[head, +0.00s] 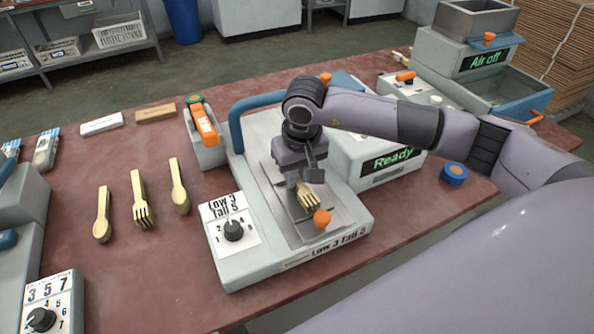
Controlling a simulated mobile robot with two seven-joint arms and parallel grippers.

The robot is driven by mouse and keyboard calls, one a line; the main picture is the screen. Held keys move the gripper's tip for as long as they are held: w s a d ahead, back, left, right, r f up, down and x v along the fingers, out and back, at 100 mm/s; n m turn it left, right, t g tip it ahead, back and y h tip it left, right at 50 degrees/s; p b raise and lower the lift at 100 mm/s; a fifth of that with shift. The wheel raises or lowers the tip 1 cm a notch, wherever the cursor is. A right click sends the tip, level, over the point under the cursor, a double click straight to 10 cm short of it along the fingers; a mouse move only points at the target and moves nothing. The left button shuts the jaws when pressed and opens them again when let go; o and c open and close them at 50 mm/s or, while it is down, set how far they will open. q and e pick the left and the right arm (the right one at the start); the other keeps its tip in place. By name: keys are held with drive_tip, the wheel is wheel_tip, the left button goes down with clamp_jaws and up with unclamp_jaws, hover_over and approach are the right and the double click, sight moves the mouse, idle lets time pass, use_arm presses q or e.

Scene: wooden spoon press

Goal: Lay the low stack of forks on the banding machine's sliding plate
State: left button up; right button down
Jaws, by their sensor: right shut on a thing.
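The banding machine (250,272) stands in the middle of the table, with a "Low 3 Tall 5" label and a dial on its front left. Its sliding plate (328,218) is a grey metal strip with an orange knob (321,219) near the front end. My right gripper (304,184) is over the plate, shut on the low stack of forks (309,199). The tines point toward the front of the machine, just behind the knob. The gripper hides the rest of the stack, and I cannot tell whether it touches the plate. My left gripper is not in view.
A blue roll (454,174) lies further right. An orange-handled tool (204,125) stands behind left.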

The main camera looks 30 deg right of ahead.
sight(301, 184)
drive_tip(key=shift+f, duration=0.15)
drive_tip(key=c, duration=1.1)
unclamp_jaws()
drive_tip(key=shift+r, duration=0.5)
drive_tip(key=r, duration=0.3)
drive_tip(key=s+r+b, duration=0.1)
drive_tip(key=r, duration=0.7)
drive_tip(key=shift+s+r+b, duration=0.15)
drive_tip(key=shift+s+b, duration=0.2)
drive_tip(key=shift+s, duration=0.05)
